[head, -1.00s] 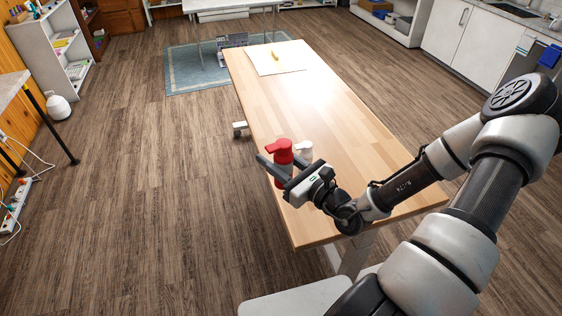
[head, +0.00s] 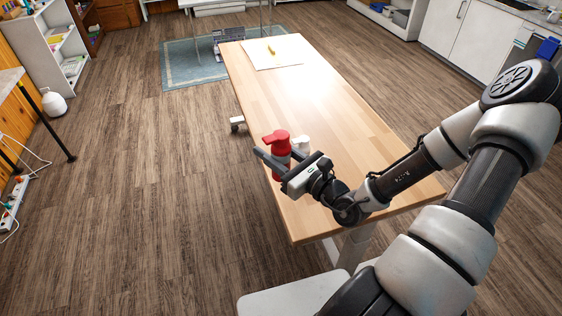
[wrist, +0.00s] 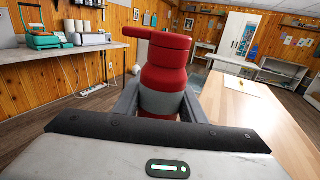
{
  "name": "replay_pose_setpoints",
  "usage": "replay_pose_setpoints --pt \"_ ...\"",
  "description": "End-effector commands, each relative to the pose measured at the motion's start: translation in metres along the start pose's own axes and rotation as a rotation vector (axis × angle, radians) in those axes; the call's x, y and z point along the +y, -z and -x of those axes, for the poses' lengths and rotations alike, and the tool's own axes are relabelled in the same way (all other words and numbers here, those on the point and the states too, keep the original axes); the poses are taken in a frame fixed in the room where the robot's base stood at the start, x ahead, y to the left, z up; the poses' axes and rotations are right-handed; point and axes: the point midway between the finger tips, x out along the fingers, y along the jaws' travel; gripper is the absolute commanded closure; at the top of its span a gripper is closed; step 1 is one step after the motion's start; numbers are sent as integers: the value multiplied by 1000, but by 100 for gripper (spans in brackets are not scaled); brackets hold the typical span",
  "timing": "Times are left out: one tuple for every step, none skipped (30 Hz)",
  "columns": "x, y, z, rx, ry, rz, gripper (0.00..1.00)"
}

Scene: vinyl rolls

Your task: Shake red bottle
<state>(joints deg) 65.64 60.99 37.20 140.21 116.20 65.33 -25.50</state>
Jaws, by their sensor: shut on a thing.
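The wrist view shows the bottle (wrist: 166,62) large, between the fingers of my gripper (wrist: 160,105). Its base is hidden behind my gripper, so I cannot tell whether it touches the table.
A board (head: 262,56) with a yellow thing (head: 271,49) lies at the table's far end. The table's middle is clear. Open floor (head: 150,190) lies to the left.

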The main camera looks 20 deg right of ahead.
Motion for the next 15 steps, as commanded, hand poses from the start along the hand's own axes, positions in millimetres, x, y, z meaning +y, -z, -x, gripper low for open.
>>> replay_pose_setpoints --pt "1 -32 0 -5 -6 27 100" --pt "1 -45 0 -4 -6 29 100" --pt "1 -57 0 -3 -4 25 100" --pt "0 -62 0 -3 -3 20 100" --pt "0 -63 0 -3 -2 14 100" --pt "0 -56 0 -3 -1 3 100" --pt "0 -43 0 -3 0 -6 100" --pt "2 -28 0 -2 -1 -12 100" --pt "1 -10 -1 -3 0 -14 100" --pt "1 1 -1 -4 0 -11 100" --pt "1 8 -1 -4 0 -6 100" --pt "1 11 -1 -5 -2 1 100" --pt "0 6 -1 -6 -3 9 100" --pt "0 -7 0 -6 -5 17 100" --pt "1 -28 0 -6 -7 26 100"
